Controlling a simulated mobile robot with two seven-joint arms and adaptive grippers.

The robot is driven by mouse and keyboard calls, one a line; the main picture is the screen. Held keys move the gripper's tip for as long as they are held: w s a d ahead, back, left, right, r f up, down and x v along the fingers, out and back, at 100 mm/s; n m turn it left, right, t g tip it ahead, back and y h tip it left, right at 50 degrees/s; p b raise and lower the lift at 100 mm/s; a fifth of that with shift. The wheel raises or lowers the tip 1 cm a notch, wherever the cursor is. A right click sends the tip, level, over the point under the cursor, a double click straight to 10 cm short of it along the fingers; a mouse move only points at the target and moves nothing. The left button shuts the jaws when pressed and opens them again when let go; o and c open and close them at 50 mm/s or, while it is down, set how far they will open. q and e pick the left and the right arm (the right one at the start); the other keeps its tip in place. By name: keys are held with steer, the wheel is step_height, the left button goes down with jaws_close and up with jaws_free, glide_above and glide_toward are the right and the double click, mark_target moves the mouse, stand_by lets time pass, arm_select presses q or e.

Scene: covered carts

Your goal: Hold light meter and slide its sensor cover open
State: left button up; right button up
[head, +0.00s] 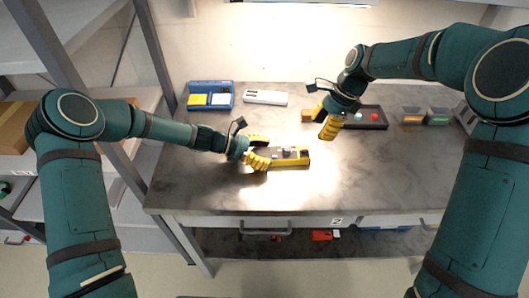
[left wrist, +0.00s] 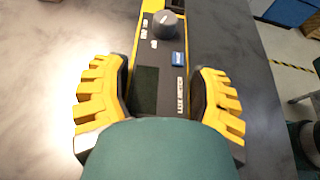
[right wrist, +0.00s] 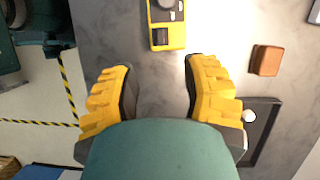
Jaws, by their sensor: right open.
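The light meter (head: 296,158), a yellow and dark grey box with a knob, a blue button and "LUX METER" lettering, lies on the table. It also shows in the left wrist view (left wrist: 146,85). My left gripper (head: 258,151) is open, with its fingers on either side of the meter's left part; no firm grip shows. My right gripper (head: 323,119) is open and empty above the table, up and right of the meter. The meter's yellow right end, with a small dark panel, shows in the right wrist view (right wrist: 161,38). I cannot tell whether that panel is the sensor cover.
A dark tray (right wrist: 262,135) with small round pieces and a brown block (right wrist: 266,60) lie near my right gripper. A blue organizer (head: 210,88) and a white strip (head: 265,97) stand at the back, small bins (head: 438,116) at the right. The front tabletop is clear.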

steer(key=c, duration=0.5)
steer(key=a+r+t+y, duration=0.1)
steer(key=a, duration=0.1)
steer(key=a+r+m+y, duration=0.1)
steer(key=a, duration=0.1)
steer(key=w+a+m+t+y, duration=0.1)
steer(key=a, duration=0.1)
steer(key=shift+w+a+r+t, duration=0.1)
steer(key=shift+a+r+t, duration=0.2)
steer(key=shift+r, duration=0.1)
jaws_close()
step_height(320, 180, up, 4)
steer(key=w+a+m+t, duration=0.1)
steer(key=a+m+t, duration=0.2)
steer(key=m+t, duration=0.4)
steer(key=s+d+f+m+g+h, duration=0.2)
steer(key=s+d+f+m+h, duration=0.1)
steer(key=s+m, duration=0.2)
steer(key=s+d+f+m+g+h, duration=0.2)
steer(key=s+m, duration=0.3)
steer(key=s, duration=0.3)
steer(key=shift+s+d+f+g+h, duration=0.35)
steer(key=shift+d+f+h, duration=0.2)
steer(key=shift+f+h, duration=0.25)
